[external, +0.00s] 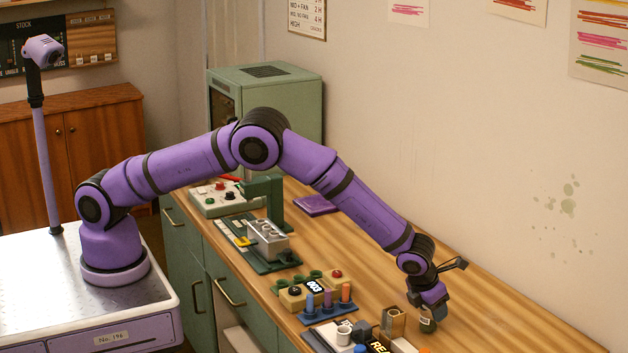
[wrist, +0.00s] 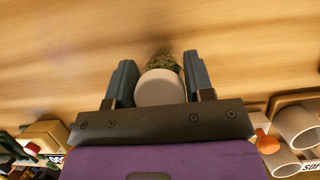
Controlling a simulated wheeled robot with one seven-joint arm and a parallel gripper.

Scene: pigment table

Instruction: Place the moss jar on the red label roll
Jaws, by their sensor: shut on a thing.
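The moss jar (wrist: 160,88) has a pale round lid and dark green contents. In the wrist view it sits between the two grey fingers of my gripper (wrist: 159,82), which are shut on it. In the external view my gripper (external: 430,314) is low over the right part of the bench, and the jar (external: 427,326) shows as a small dark green shape beneath it. Whether the jar touches the bench is unclear. I cannot make out a red label roll for certain; a small orange-red piece (external: 425,350) shows at the bottom edge, cut off.
A tan open box (external: 393,321) stands just left of my gripper. Pale cylinders (wrist: 295,127) show at the wrist view's right. A rack of coloured vials (external: 328,305) and a button box (external: 300,294) stand farther left. The wooden bench (external: 500,308) is clear to the right.

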